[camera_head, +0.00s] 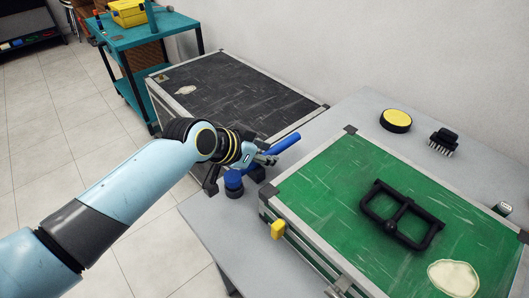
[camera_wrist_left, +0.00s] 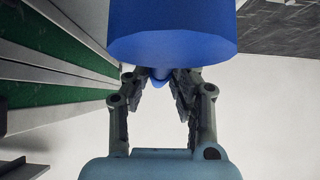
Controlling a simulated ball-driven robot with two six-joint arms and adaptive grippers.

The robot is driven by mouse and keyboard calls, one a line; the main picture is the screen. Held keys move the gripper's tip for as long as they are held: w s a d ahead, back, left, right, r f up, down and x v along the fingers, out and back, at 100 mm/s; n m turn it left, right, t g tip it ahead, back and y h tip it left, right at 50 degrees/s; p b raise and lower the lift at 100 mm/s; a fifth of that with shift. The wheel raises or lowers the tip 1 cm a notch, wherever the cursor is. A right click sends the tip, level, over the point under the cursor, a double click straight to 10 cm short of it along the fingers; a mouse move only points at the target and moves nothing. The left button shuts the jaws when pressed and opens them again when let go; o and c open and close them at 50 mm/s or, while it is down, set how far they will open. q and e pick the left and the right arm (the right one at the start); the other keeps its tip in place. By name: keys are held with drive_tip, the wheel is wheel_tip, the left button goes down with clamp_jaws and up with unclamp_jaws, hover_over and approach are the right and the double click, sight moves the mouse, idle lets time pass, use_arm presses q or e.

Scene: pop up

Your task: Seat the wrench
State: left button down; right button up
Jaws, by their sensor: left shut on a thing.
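My left gripper (camera_head: 262,157) reaches in over the grey table, left of the green case. It is shut on a blue-handled tool (camera_head: 284,143), whose handle points up and right past the fingers. In the left wrist view a big blue block (camera_wrist_left: 172,32) fills the top, and a small blue tip shows between the fingers of my left gripper (camera_wrist_left: 160,92). Whether this tool is the wrench I cannot tell. A blue cylinder with a dark base (camera_head: 233,182) is just below the gripper. A black two-opening frame (camera_head: 402,215) lies on the green case. My right gripper is not in view.
The green-topped case (camera_head: 320,185) fills the table's right, with a yellow latch (camera_head: 278,230) on its near side and a pale patch on top. A yellow-topped round tin (camera_head: 396,120) and a black brush (camera_head: 443,140) lie behind it. A dark case (camera_head: 235,92) stands behind the arm.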

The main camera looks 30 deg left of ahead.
use_arm(q)
drive_tip(key=c, duration=1)
unclamp_jaws()
drive_tip(key=shift+c, duration=0.2)
drive_tip(key=shift+s, duration=0.1)
drive_tip(key=v, duration=1.2)
